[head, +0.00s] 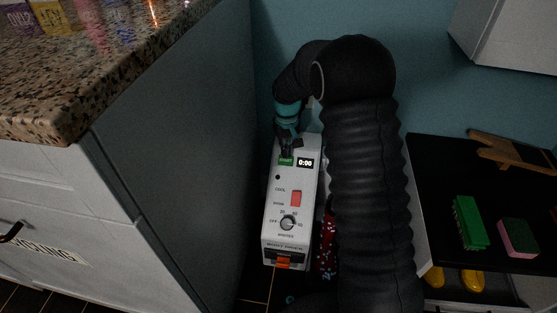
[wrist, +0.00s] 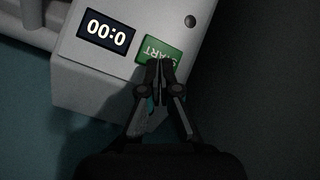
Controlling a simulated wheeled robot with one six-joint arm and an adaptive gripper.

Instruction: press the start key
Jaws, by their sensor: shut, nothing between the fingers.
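The green start key (head: 286,161) is on the top face of a white appliance (head: 283,214), beside a small display (head: 305,162) reading 0:00. In the wrist view the start key (wrist: 159,50) shows its white lettering, and the display (wrist: 106,34) is to its left. My gripper (head: 288,152) is shut and empty, its tips at the key. In the wrist view my gripper (wrist: 161,66) covers the key's lower edge. I cannot tell whether the tips touch the key or hover just above it.
A grey cabinet side (head: 185,150) under a granite counter (head: 95,75) stands close on the left. On the right, a black shelf (head: 430,165) holds a green brush (head: 469,222) and a sponge (head: 518,238).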

